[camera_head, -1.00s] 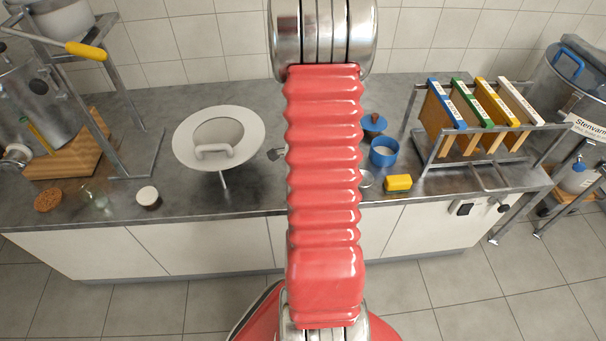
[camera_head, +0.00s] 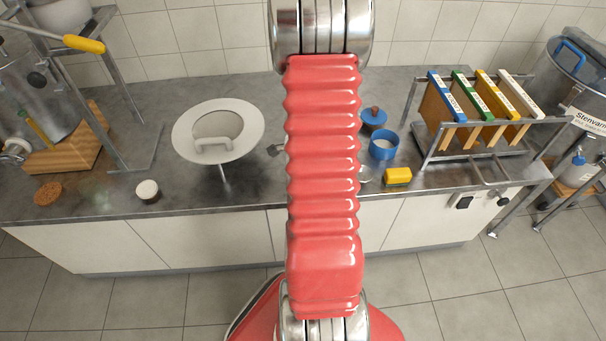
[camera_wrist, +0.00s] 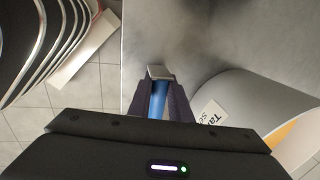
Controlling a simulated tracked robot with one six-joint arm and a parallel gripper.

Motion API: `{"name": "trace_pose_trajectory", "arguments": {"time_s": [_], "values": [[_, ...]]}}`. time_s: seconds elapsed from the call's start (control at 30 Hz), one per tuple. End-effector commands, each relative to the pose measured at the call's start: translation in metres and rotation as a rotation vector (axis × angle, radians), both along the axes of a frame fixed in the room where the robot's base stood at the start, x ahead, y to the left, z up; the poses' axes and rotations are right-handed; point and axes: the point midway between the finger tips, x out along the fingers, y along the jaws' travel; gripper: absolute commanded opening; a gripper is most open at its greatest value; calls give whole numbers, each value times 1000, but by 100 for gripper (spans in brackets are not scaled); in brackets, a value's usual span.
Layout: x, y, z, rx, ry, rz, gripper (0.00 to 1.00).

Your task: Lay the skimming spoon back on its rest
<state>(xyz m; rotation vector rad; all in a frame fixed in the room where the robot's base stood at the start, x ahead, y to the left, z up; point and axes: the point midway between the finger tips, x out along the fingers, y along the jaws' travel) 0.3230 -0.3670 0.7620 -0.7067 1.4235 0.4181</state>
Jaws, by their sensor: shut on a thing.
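My gripper (camera_wrist: 159,100) shows only in the wrist view, where its dark fingers are shut on a blue bar, which looks like the handle of the skimming spoon (camera_wrist: 158,104). A small grey block (camera_wrist: 161,72) shows just past the fingertips; I cannot tell whether it is part of the spoon. The spoon's bowl is not clearly seen. In the head view my red arm hides the gripper and the middle of the counter. I cannot make out the spoon's rest for certain in either view.
On the grey counter (camera_head: 255,190) stand a white round disc with a handle (camera_head: 245,145), a blue cup (camera_head: 382,149), a yellow sponge (camera_head: 398,176) and a rack of frames (camera_head: 425,160). A labelled pale cylinder (camera_wrist: 245,110) is close on the right in the wrist view.

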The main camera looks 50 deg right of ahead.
Motion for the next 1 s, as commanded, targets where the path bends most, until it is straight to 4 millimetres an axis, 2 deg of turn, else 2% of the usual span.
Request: {"name": "trace_pose_trajectory", "arguments": {"time_s": [1.0], "values": [[0,0,-14,0,0,0,0]]}}
